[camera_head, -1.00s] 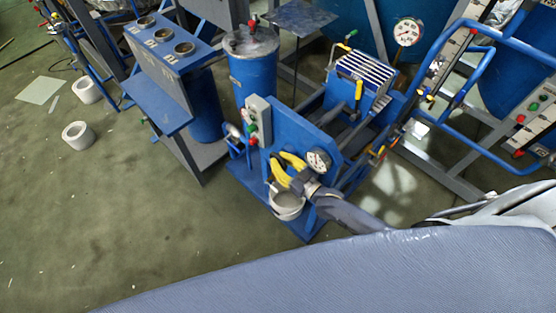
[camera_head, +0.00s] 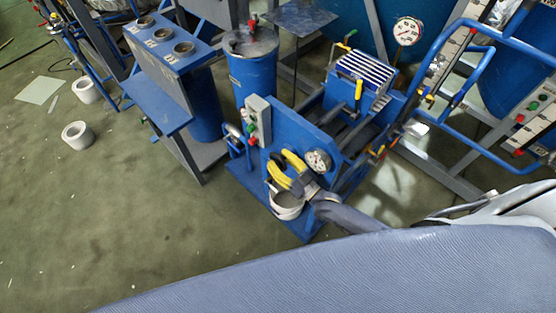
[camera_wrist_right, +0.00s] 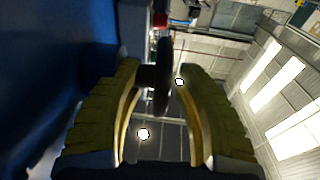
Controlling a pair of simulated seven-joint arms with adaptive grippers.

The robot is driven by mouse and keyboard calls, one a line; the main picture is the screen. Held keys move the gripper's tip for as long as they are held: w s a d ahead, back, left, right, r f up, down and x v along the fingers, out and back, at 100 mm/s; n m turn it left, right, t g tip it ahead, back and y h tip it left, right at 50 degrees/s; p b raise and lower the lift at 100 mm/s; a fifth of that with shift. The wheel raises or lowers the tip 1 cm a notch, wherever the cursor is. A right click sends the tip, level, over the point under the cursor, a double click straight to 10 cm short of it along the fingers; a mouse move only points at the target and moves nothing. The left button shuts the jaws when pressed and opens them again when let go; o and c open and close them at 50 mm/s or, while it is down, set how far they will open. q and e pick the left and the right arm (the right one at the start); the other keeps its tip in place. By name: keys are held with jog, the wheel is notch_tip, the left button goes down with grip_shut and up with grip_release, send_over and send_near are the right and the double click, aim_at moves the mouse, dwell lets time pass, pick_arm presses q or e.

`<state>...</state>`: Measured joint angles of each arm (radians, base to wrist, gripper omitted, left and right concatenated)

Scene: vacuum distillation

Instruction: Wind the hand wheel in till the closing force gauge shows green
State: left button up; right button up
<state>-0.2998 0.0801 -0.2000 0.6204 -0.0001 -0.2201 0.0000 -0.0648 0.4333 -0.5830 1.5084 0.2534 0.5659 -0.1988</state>
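The closing force gauge (camera_head: 318,161) is a round white dial on the blue front plate (camera_head: 293,132) of the press; its needle and any green zone are too small to read. My right gripper (camera_head: 279,164), with yellow fingers, is at this plate, just left of the gauge. In the right wrist view the fingers (camera_wrist_right: 160,70) stand apart, with a dark upright edge (camera_wrist_right: 163,78), seemingly the hand wheel, between their tips. A narrow gap shows on its right side; contact on the left is unclear. The wheel cannot be made out in the head view. My left gripper is out of view.
A white bowl (camera_head: 287,204) sits below my right gripper. A grey button box (camera_head: 258,120) is on the plate's left. A blue drum (camera_head: 252,70) stands behind, and blue railing (camera_head: 480,75) is at the right.

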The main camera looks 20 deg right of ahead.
jog(key=shift+s, duration=0.1)
jog(key=v, duration=1.2)
jog(key=shift+r, duration=0.1)
dwell(0.7)
